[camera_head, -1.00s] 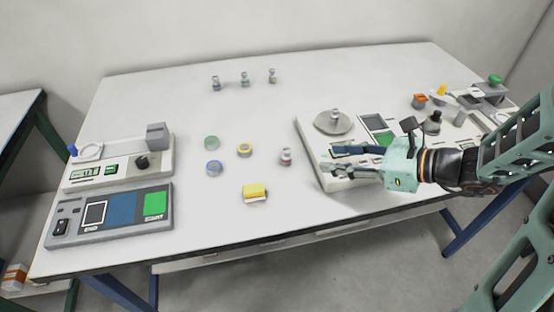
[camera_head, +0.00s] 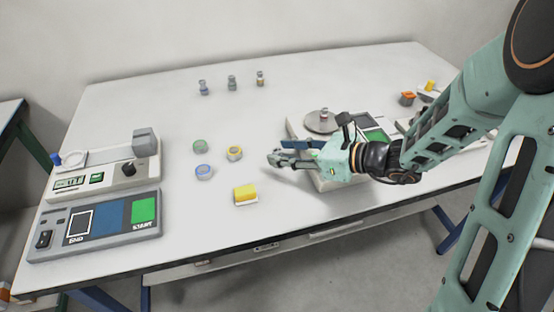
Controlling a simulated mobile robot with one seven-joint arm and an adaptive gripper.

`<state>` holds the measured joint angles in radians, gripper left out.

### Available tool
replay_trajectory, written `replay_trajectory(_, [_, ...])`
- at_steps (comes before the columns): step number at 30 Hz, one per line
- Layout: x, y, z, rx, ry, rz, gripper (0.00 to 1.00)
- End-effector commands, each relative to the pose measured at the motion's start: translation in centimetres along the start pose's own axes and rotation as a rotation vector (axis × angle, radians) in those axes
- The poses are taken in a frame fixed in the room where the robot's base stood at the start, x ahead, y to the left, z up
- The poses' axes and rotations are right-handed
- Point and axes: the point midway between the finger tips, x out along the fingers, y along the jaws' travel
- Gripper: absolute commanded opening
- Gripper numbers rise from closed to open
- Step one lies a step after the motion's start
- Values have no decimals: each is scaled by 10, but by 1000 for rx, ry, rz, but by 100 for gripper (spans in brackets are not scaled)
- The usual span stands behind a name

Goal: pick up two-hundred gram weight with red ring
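My gripper (camera_head: 279,153) reaches in from the right, low over the table in front of the right-hand scale. Its two fingers point left and look apart. The small weight with a reddish band that stood in this spot earlier is now hidden by the fingers or among them; I cannot tell if they touch it. Another small weight (camera_head: 323,113), also with a reddish mark, stands upright on the round pan (camera_head: 312,124) of the right-hand scale, behind my gripper.
Three small weights stand at the back: one bluish (camera_head: 203,88), one grey (camera_head: 232,83), one brownish (camera_head: 260,79). A balance (camera_head: 115,172) and a button panel (camera_head: 100,225) are at left.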

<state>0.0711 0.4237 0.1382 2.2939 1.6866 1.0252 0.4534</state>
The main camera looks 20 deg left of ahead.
Motion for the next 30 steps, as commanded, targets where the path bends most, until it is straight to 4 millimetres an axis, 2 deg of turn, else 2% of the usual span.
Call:
replay_trajectory(8, [3, 0, 0, 0, 0, 0, 38])
replay_trajectory(18, [3, 0, 0, 0, 0, 0, 0])
replay_trajectory(30, [2, 0, 2, -1, -1, 0, 0])
